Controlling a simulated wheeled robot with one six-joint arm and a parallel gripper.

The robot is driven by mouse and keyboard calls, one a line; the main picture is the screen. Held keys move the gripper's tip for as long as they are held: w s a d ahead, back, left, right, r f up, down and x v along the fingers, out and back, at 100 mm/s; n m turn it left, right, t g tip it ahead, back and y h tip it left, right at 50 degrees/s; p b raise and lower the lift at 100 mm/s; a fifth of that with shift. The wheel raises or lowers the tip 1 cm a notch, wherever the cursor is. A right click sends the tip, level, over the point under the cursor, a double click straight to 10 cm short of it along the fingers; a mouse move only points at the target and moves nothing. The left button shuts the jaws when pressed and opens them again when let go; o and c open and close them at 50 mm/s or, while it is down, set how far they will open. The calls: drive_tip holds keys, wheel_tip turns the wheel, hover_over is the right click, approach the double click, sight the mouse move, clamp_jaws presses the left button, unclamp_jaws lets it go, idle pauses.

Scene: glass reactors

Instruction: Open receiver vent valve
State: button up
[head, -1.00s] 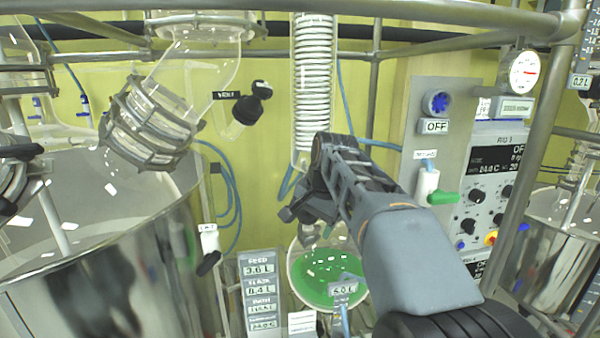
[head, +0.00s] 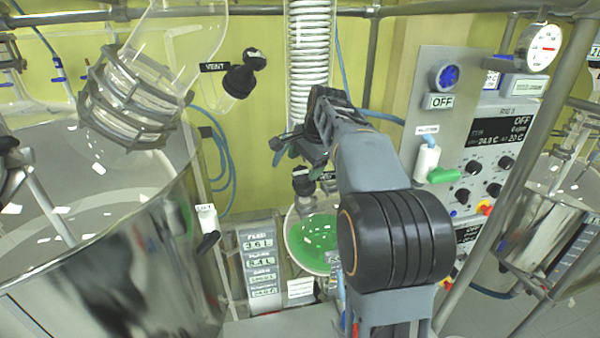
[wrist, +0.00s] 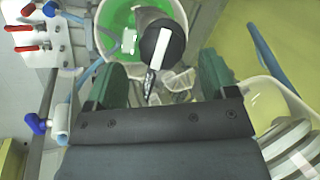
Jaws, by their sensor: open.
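The receiver is a round glass flask with green liquid (head: 318,240), low in the middle of the head view. A black valve knob (head: 302,182) stands at its top, beside a small label partly hidden by my arm. In the wrist view the round black knob (wrist: 163,48) bears a white stripe and lies just beyond my fingertips, roughly centred between them. The green liquid (wrist: 118,22) shows behind it. My gripper (wrist: 162,75) is open with nothing between its green fingers. In the head view my gripper (head: 288,148) is above the knob, its fingers hard to make out.
Another black valve (head: 242,76) labelled VENT sits higher, left of the coiled condenser (head: 309,50). A steel vessel (head: 115,275) fills the left. A control panel (head: 490,150) and a white valve with green handle (head: 430,165) are right. Metal frame bars cross the top.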

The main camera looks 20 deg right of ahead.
sight(301, 172)
drive_tip(key=shift+x, duration=2.15)
drive_tip(key=shift+a, duration=0.1)
drive_tip(key=c, duration=0.9)
